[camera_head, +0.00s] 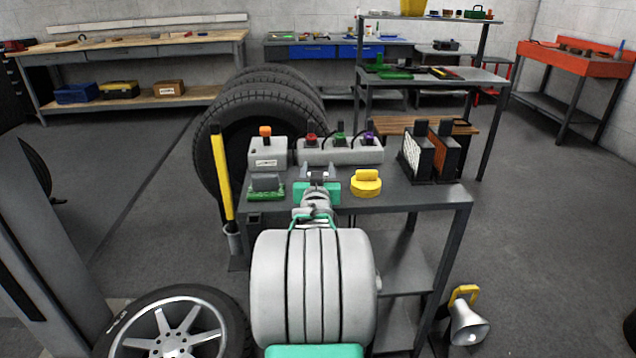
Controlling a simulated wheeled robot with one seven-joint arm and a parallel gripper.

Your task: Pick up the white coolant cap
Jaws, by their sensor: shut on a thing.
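My gripper (318,174) is over the dark metal table (420,196), seen from behind, with its dark fingers pointing away from me. It is shut on a small pale thing (318,167), which looks like the white coolant cap. The fingers and wrist hide most of it, so its shape is unclear. I cannot tell whether it touches the table or the grey housing behind it.
A yellow cap (366,184) stands just right of my gripper, and a green-based grey block (266,187) stands left. Behind are a grey box with an orange top (267,153), a grey housing with coloured caps (345,152) and black-and-orange boxes (445,155). A yellow post (221,175) stands left.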

